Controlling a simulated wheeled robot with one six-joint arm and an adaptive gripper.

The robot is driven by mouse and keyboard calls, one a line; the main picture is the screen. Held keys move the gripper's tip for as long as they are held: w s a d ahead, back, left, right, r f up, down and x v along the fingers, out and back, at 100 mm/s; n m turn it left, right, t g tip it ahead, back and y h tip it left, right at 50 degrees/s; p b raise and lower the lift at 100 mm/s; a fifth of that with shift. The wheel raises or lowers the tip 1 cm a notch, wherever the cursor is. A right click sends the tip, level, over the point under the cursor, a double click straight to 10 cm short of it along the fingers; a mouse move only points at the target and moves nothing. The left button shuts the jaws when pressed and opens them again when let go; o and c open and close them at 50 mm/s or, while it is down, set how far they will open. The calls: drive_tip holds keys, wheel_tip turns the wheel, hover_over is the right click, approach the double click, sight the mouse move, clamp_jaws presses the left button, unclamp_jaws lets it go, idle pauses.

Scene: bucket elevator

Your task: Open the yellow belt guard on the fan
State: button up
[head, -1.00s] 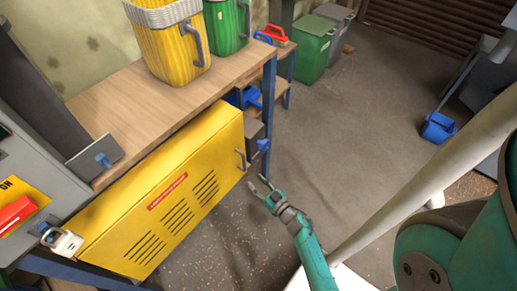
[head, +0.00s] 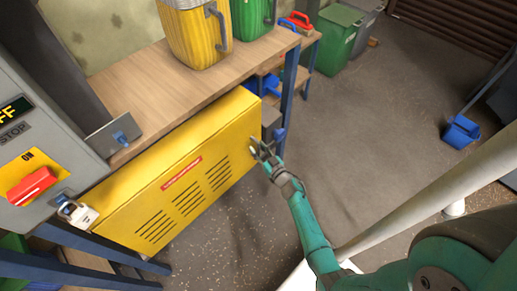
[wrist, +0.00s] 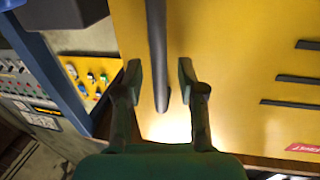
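The yellow belt guard (head: 180,180) is a wide box-like cover with black slots and a red label, under the wooden bench, and it looks closed. It also fills much of the wrist view (wrist: 235,50). Its grey bar handle (wrist: 157,55) is near the guard's right end. My gripper (head: 258,150) is at that end in the head view and hides the handle there. In the wrist view my gripper (wrist: 159,78) is open, with one finger on each side of the handle's lower part. I see gaps between the fingers and the bar. The fan itself is hidden.
A control box with a red switch (head: 31,186) and a padlock (head: 76,211) stand at the left. Yellow (head: 195,35) and green (head: 252,18) buckets stand on the bench (head: 150,85). A blue bench leg (head: 290,90) is just beyond my gripper.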

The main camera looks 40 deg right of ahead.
drive_tip(key=shift+w, duration=0.1)
clamp_jaws()
